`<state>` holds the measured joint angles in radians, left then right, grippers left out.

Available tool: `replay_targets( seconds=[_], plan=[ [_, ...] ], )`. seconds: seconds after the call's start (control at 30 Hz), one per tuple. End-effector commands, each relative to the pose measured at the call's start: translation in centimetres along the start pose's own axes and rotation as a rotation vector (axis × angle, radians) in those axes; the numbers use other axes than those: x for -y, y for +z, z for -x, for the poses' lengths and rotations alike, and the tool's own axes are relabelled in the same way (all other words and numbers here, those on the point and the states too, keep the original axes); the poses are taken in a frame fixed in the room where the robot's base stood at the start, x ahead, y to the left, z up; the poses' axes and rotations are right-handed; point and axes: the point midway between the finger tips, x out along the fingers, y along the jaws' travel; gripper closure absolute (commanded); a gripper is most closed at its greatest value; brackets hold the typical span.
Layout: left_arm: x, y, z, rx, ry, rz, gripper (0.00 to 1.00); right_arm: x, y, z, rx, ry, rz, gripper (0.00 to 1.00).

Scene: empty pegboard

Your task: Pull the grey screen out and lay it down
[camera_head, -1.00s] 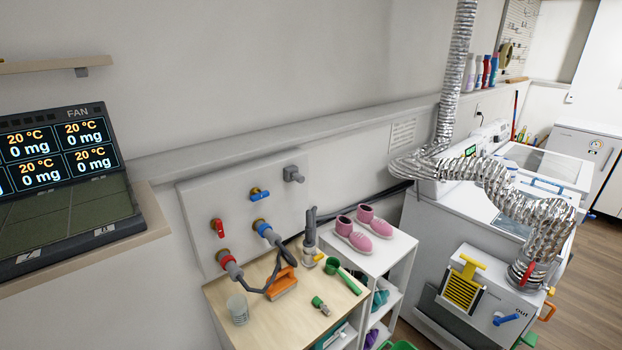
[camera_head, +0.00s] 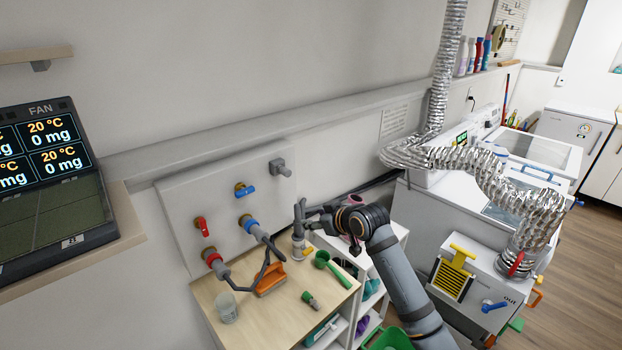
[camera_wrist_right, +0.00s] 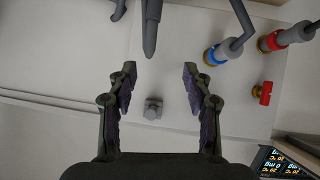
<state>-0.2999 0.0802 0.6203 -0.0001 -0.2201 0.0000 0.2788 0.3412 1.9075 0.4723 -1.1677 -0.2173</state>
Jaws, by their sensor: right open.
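A grey fitting (camera_head: 281,168) sticks out of the upper right of the pale wall panel (camera_head: 180,190); I cannot tell for sure that it is the grey screen. My right gripper (camera_head: 314,214) is in front of the panel, below and right of this fitting, above the small table. In the right wrist view the gripper (camera_wrist_right: 160,76) is open and empty. The square grey fitting (camera_wrist_right: 153,108) appears between its fingers, apart from them and farther off at the panel. My left gripper is out of view.
The wooden tabletop (camera_head: 245,310) holds a cup (camera_head: 227,307), an orange tool (camera_head: 270,281) and green items. Blue (camera_head: 245,190) and red (camera_head: 202,226) valves are on the panel.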

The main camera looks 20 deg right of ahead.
Motion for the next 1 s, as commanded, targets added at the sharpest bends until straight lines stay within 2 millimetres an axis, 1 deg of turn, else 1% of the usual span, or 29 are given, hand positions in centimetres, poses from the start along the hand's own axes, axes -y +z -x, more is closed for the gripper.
replay_targets(
  seconds=[0.03,0.1,0.2,0.23,0.3,0.4,0.47,0.57,0.67,0.9,1.0],
  plan=[
    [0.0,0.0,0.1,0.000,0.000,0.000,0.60,-0.8,-3.4,1.1,-0.055,0.000,0.026,0.50],
    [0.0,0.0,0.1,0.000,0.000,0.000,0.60,-1.4,-7.0,2.4,-0.115,-0.005,0.053,0.50],
    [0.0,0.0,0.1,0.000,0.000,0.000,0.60,-1.8,-10.1,3.8,-0.170,-0.011,0.081,0.50],
    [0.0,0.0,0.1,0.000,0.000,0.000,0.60,-1.9,-10.6,4.1,-0.179,-0.012,0.086,0.50],
    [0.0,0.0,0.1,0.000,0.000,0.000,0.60,-2.0,-11.4,4.5,-0.192,-0.013,0.092,0.50],
    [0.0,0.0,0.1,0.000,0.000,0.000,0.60,-2.0,-11.6,4.5,-0.195,-0.013,0.094,0.50],
    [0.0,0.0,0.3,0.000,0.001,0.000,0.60,-1.9,-11.6,4.3,-0.194,-0.014,0.092,0.50],
    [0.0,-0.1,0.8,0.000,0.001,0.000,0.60,-1.9,-11.9,3.4,-0.195,-0.016,0.088,0.50],
    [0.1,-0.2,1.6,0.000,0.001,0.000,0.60,-1.8,-12.4,1.7,-0.194,-0.018,0.087,0.50],
    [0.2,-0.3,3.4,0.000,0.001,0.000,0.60,-1.7,-13.2,-3.1,-0.191,-0.016,0.089,0.50],
    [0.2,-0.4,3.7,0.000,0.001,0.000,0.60,-1.8,-13.4,-4.5,-0.193,-0.014,0.090,0.50]
  ],
)
